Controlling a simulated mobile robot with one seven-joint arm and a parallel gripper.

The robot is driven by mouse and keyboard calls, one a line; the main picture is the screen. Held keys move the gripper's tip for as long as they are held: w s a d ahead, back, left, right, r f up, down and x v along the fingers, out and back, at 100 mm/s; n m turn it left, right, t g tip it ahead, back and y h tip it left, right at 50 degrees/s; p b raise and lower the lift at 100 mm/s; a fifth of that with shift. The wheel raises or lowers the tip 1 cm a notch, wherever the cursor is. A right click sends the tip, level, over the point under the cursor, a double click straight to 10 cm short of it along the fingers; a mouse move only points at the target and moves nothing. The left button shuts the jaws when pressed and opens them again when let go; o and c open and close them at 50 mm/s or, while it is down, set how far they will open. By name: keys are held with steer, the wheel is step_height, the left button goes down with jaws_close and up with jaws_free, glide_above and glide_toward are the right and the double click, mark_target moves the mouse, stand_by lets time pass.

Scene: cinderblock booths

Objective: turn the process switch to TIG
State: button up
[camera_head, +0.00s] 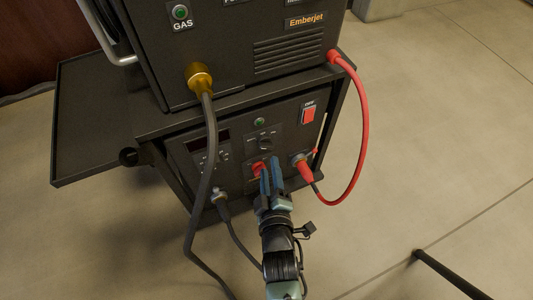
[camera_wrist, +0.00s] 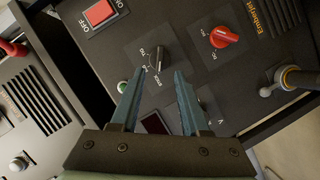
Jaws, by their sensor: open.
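A black knob (camera_wrist: 161,58) sits on a dark dial plate with small white labels on its left side. The labels are too small to read surely, and I cannot tell which one it points to. In the head view the black knob (camera_head: 265,143) is on the lower machine's front panel. My gripper (camera_wrist: 160,72) is open, with its blue fingertips on either side of the knob's line in the wrist view. In the head view my gripper (camera_head: 270,168) appears just below the knob, beside a red knob (camera_head: 257,168). I cannot tell whether the fingers touch anything.
The red knob (camera_wrist: 222,37) is close to the right finger in the wrist view. A red rocker switch (camera_head: 309,115) is at the panel's upper right. A red cable (camera_head: 363,130) loops right of the panel, and a grey cable (camera_head: 211,150) hangs left of my gripper.

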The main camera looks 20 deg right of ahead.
mark_target(267, 148)
steer(key=b+x, duration=0.2)
steer(key=x, duration=0.4)
steer(key=shift+w+f, duration=0.1)
steer(key=shift+w, duration=0.2)
jaws_close()
